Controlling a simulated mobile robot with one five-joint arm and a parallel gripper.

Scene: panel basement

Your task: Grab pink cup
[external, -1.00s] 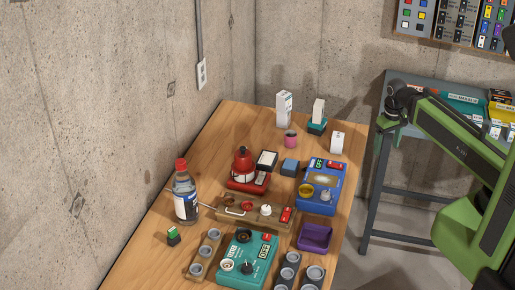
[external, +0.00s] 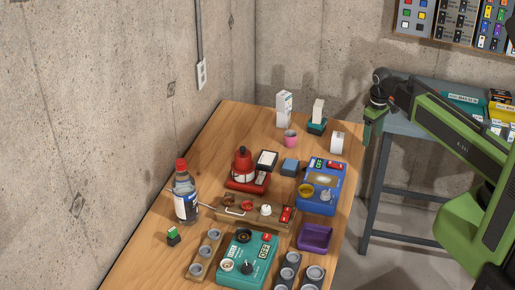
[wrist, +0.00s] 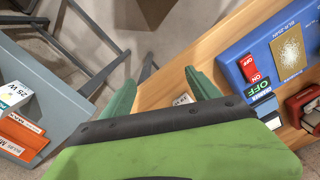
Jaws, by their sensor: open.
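The pink cup (external: 291,139) stands upright at the far part of the wooden table in the external view, between a tall white box (external: 284,109) and a teal block with a white top (external: 317,127). My gripper (external: 368,136) is at the table's far right edge, right of the cup and well apart from it. In the wrist view its two green fingers (wrist: 163,88) are spread, with nothing held. The pink cup does not show in the wrist view.
A small white box (external: 337,141) stands near my gripper, right of the cup. A blue switch panel (external: 318,190), a blue block (external: 290,167) and a red device (external: 243,168) are nearer. A grey bench (external: 400,128) stands beyond a gap at right.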

